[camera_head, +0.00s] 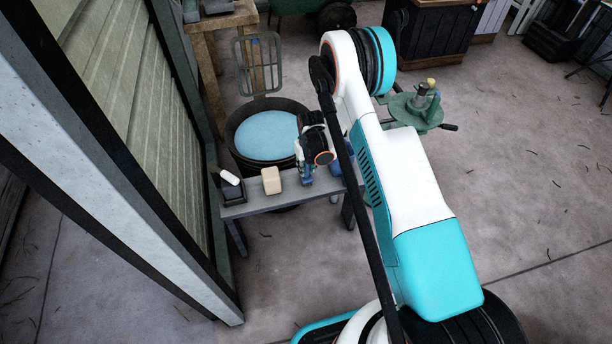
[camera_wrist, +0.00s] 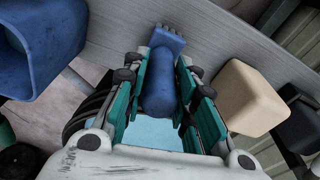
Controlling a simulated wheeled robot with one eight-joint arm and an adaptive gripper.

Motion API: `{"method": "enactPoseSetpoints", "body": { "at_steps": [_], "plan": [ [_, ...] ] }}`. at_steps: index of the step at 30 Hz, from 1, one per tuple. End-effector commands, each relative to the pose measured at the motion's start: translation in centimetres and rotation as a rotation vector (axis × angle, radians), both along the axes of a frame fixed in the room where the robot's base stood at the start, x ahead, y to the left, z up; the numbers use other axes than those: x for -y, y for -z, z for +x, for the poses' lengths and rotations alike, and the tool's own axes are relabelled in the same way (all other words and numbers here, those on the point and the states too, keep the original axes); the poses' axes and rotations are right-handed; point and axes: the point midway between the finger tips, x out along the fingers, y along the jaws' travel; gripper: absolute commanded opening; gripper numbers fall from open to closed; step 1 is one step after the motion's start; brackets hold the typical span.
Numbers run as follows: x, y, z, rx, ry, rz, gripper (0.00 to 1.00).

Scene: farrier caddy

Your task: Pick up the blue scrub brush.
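The blue scrub brush (camera_wrist: 158,88) lies on the grey bench (camera_wrist: 115,32), its bristled head pointing toward the top of the wrist view. In the head view only a small blue part of it (camera_head: 307,181) shows under my gripper (camera_head: 307,168). In the wrist view my gripper (camera_wrist: 162,75) points down over the brush, with one teal-padded finger on each side of the handle. Narrow gaps seem to show between the pads and the handle, so the fingers look open. The contact near the fingertips is hard to make out.
A beige block (camera_wrist: 250,97) stands close to the right of the brush in the wrist view. A blue hollow container (camera_wrist: 40,45) is on the other side. A dark box (camera_head: 233,193) sits at the bench's left end. A water tub (camera_head: 265,135) stands behind the bench.

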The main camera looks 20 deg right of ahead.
Motion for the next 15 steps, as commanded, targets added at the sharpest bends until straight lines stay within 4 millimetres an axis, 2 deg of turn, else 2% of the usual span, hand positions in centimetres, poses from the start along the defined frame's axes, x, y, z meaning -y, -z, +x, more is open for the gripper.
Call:
{"method": "enactPoseSetpoints", "body": {
  "at_steps": [10, 15],
  "plan": [
    [0.0, -0.2, 0.0, 0.000, 0.000, 0.000, 0.00],
    [0.0, -1.3, 0.0, 0.000, 0.000, 0.000, 0.00]
  ]
}}
